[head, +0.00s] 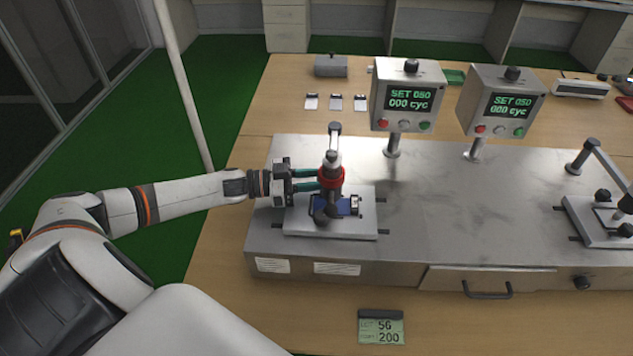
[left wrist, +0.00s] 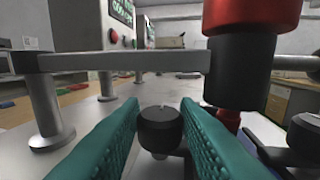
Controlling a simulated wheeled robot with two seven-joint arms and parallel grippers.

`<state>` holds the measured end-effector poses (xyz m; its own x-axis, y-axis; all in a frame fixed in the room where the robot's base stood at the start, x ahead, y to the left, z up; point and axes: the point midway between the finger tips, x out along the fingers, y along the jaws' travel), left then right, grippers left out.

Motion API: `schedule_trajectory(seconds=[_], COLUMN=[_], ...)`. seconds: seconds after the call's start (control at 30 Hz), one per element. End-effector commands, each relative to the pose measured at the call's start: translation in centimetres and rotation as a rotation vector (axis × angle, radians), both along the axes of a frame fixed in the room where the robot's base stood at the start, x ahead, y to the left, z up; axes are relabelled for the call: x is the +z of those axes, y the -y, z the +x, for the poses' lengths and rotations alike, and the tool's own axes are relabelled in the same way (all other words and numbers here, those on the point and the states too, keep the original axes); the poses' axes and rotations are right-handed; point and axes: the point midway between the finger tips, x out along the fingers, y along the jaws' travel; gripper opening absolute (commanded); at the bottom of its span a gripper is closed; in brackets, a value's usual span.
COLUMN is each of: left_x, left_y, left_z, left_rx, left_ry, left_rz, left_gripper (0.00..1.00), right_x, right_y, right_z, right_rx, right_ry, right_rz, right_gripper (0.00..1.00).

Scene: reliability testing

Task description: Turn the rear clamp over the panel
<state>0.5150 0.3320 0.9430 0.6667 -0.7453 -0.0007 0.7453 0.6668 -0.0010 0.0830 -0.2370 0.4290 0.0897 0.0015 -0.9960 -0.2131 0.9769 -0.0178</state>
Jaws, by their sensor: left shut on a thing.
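My left gripper (head: 316,179) reaches in from the left to the test fixture, beside the red-collared plunger (head: 331,176). In the left wrist view its teal fingers (left wrist: 160,118) are shut on the black knob of the rear clamp (left wrist: 160,128), one finger on each side. In the head view that knob is hidden behind the plunger and fingers. The blue panel (head: 346,206) lies on the light fixture plate (head: 300,222), partly covered by the front clamp (head: 322,214). The front clamp's black knob also shows at the right in the left wrist view (left wrist: 306,136). My right gripper is out of view.
The plunger's post and arm (left wrist: 120,62) stand close around the fingers. Two control boxes (head: 409,97) (head: 503,102) stand behind on posts. A second fixture (head: 602,220) is at the right. The steel top (head: 470,210) between the fixtures is clear.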

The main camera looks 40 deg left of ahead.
Motion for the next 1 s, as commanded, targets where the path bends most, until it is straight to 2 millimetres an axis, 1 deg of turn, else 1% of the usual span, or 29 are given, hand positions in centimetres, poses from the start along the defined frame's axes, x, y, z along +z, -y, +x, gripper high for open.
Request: schedule_trajectory(seconds=[0.07,0.1,0.13,0.17,0.43,0.57,0.67,0.83,1.0], left_x=[0.2,0.2,0.2,0.2,0.1,-0.2,-0.3,-0.2,-0.1], left_y=[0.0,0.0,0.0,0.0,-0.1,-0.8,-2.1,-4.9,-7.3], left_z=[0.1,0.1,0.1,0.1,0.0,-0.7,-1.9,-4.4,-6.5], left_rx=[0.001,0.001,0.002,0.002,0.002,0.002,0.003,0.001,0.002], left_ry=[0.002,0.003,0.003,0.003,0.001,-0.002,-0.005,-0.005,-0.004], left_rz=[-0.001,0.0,0.0,0.0,0.0,0.002,0.004,0.005,0.003], left_gripper=[0.06,0.3,0.35,0.38,0.38,0.38,0.38,0.38,0.38], right_x=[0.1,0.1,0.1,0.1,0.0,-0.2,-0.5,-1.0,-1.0], right_y=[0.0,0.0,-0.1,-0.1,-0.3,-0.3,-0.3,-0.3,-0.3], right_z=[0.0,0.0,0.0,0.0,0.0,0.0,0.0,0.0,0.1], right_rx=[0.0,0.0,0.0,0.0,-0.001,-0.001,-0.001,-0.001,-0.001], right_ry=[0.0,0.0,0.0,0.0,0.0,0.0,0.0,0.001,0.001], right_rz=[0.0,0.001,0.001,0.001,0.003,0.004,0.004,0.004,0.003], right_gripper=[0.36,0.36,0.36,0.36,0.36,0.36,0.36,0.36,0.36])
